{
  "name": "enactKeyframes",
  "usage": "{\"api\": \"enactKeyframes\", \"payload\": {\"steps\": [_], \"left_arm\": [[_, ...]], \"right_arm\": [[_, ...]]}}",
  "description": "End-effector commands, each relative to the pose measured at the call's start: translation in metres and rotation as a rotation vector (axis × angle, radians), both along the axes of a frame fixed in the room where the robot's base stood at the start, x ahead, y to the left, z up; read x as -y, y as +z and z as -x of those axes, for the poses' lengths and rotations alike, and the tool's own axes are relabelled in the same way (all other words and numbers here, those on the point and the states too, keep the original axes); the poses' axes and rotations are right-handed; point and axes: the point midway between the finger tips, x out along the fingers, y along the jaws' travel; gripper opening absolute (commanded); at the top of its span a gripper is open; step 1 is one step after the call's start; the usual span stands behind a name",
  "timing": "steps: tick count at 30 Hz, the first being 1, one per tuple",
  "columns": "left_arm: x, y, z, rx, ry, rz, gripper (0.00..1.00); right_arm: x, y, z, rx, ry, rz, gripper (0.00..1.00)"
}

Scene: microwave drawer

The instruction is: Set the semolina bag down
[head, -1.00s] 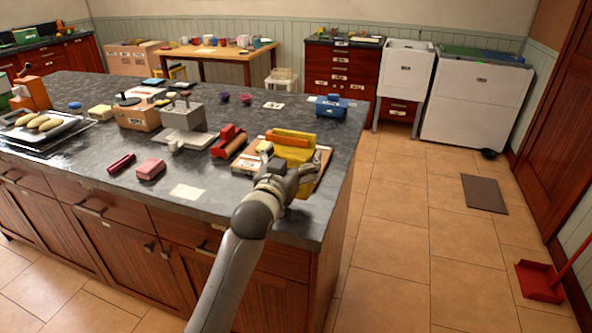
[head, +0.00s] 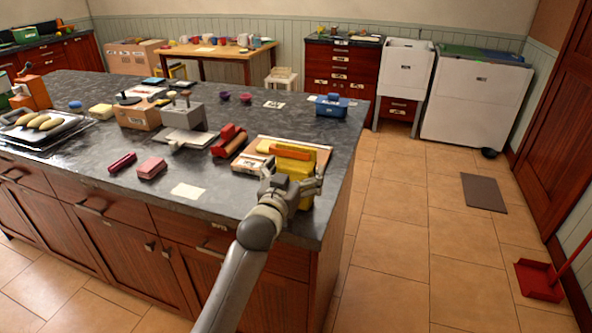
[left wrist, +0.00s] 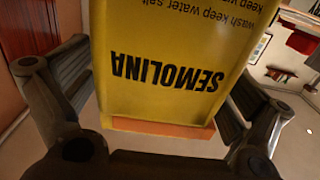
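The semolina bag (head: 295,166) is yellow with an orange band, at the near right corner of the island counter, in front of a wooden board (head: 318,153). In the left wrist view the bag (left wrist: 165,45) fills the middle, its black SEMOLINA print upside down. My left gripper (head: 293,182) has one finger on each side of the bag and is closed on it; the fingers also show in the left wrist view (left wrist: 155,105). The bag's underside is hidden, so I cannot tell whether it touches the board or counter. My right gripper is out of view.
A pale card (head: 188,191) and a pink block (head: 151,167) lie near the front edge. A blue box (head: 332,106) stands at the far right corner. The counter around the card is clear.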

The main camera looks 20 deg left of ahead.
Motion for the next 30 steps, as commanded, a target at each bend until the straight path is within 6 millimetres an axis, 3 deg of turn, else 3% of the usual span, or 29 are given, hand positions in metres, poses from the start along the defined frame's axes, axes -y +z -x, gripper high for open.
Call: {"api": "enactKeyframes", "payload": {"steps": [11,30], "left_arm": [[0.000,0.002,0.006,0.000,0.000,0.000,1.00],[-0.004,0.001,0.105,0.000,0.000,-0.001,1.00]], "right_arm": [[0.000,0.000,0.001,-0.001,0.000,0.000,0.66],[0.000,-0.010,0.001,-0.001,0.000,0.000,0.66]]}}
